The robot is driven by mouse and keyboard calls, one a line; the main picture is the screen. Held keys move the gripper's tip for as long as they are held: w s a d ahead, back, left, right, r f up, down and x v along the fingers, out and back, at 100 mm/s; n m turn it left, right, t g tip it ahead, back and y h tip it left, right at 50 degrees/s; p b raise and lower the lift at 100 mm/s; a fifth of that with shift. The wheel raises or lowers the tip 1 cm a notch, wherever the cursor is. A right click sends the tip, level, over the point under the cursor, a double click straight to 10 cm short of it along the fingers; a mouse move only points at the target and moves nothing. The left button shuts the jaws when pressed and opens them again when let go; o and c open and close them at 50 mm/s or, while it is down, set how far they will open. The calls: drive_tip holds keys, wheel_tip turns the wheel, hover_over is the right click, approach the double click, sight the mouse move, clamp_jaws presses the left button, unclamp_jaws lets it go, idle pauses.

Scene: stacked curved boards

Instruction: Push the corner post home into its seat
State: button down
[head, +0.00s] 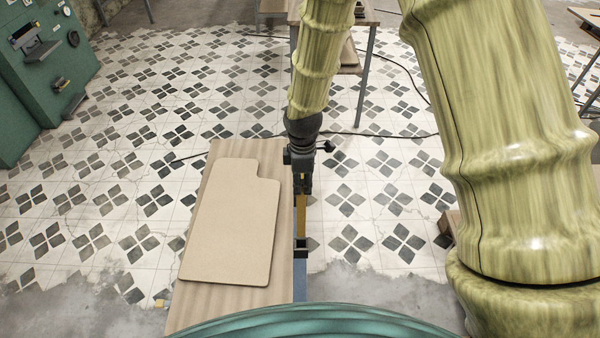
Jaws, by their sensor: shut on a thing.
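My gripper (302,188) points down at the right edge of the wooden bench top. It is shut on a narrow ochre-brown post (301,216), which I take to be the corner post. The post runs from the fingers toward a small black block (302,249) beside the bench edge. I cannot tell whether this block is the seat, or whether the post touches it. The fingertips are dark and small, and partly hide the post's upper end. A pale tan board (230,225) with a notched upper right corner lies flat left of my gripper.
The board rests on the wooden bench top (185,312). A green machine (45,75) stands at the far left. Another table (362,18) stands behind my arm. Black cables (385,134) cross the tiled floor. Open floor lies right of the bench.

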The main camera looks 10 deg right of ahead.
sight(302, 207)
drive_tip(key=shift+a+f+b, duration=0.15)
drive_tip(key=shift+f+b, duration=1.9)
drive_tip(key=shift+f, duration=1.1)
drive_tip(key=shift+p, duration=0.45)
drive_tip(key=shift+f+b, duration=1.35)
drive_tip(key=shift+f, duration=1.9)
drive_tip(key=c, duration=1.1)
unclamp_jaws()
drive_tip(key=shift+r, duration=0.1)
wheel_tip(302, 207, up, 12)
drive_tip(key=shift+f, duration=0.1)
